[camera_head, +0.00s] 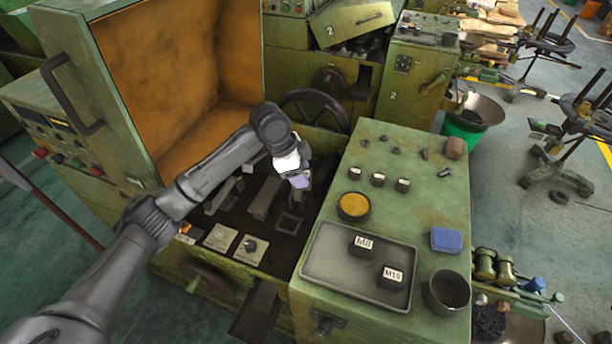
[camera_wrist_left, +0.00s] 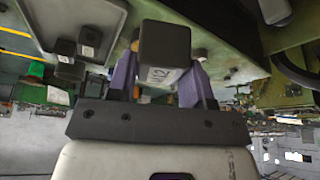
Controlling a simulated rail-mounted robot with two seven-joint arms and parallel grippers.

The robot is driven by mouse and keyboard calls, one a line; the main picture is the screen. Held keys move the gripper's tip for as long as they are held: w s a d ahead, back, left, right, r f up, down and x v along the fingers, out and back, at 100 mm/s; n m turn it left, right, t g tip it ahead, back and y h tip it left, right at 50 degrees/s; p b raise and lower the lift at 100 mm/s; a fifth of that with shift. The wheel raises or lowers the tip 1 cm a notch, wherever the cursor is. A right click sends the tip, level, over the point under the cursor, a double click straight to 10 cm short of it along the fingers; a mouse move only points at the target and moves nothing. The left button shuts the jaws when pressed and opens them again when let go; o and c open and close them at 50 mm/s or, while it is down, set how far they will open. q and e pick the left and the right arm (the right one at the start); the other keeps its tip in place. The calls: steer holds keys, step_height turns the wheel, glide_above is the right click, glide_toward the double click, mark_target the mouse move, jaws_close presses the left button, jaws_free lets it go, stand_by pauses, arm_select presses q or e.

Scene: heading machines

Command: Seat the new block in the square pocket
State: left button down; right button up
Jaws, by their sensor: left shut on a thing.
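My left gripper (camera_head: 300,180), with purple fingers, is over the machine bed in the head view. In the left wrist view the gripper (camera_wrist_left: 163,75) is shut on a dark square block (camera_wrist_left: 166,45). The block has a white label that seems to read M12. In the head view the held block is mostly hidden by the gripper. A dark square frame (camera_head: 289,225) in the machine bed, below the gripper, looks like the square pocket; its inside is too dark to tell. The gripper is above the bed and apart from this frame. My right gripper is not in view.
A grey tray (camera_head: 325,268) on the green cabinet (camera_head: 432,185) holds blocks marked M8 (camera_head: 362,246) and M10 (camera_head: 391,279). A dark cup (camera_head: 446,292) and blue block (camera_head: 445,240) stand nearby. A raised guard (camera_head: 107,85) and a handwheel (camera_head: 312,108) border the bed.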

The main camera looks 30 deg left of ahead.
arm_select(q)
steer(key=a+f+m+b, duration=0.1)
steer(key=a+f+b, duration=0.1)
steer(key=f+b, duration=0.4)
steer(key=w+a+f+m+b, duration=0.1)
steer(key=a+f+b, duration=0.1)
steer(key=f+b, duration=0.5)
steer(key=w+a+f+m+g+b, duration=0.1)
steer(key=a+f+m+b, duration=0.1)
steer(key=f+b, duration=0.5)
steer(key=shift+a+f+h, duration=0.15)
steer(key=shift+a+f, duration=0.05)
steer(key=shift+f, duration=0.95)
steer(key=shift+a+f+h, duration=0.1)
steer(key=shift+a+f, duration=0.05)
steer(key=shift+f, duration=0.95)
steer(key=shift+a+f+h, duration=0.15)
steer(key=shift+a+f, duration=0.05)
steer(key=shift+f, duration=0.95)
steer(key=shift+f+b, duration=0.55)
steer(key=shift+b, duration=0.25)
steer(key=shift+f, duration=0.55)
steer(key=shift+f, duration=0.45)
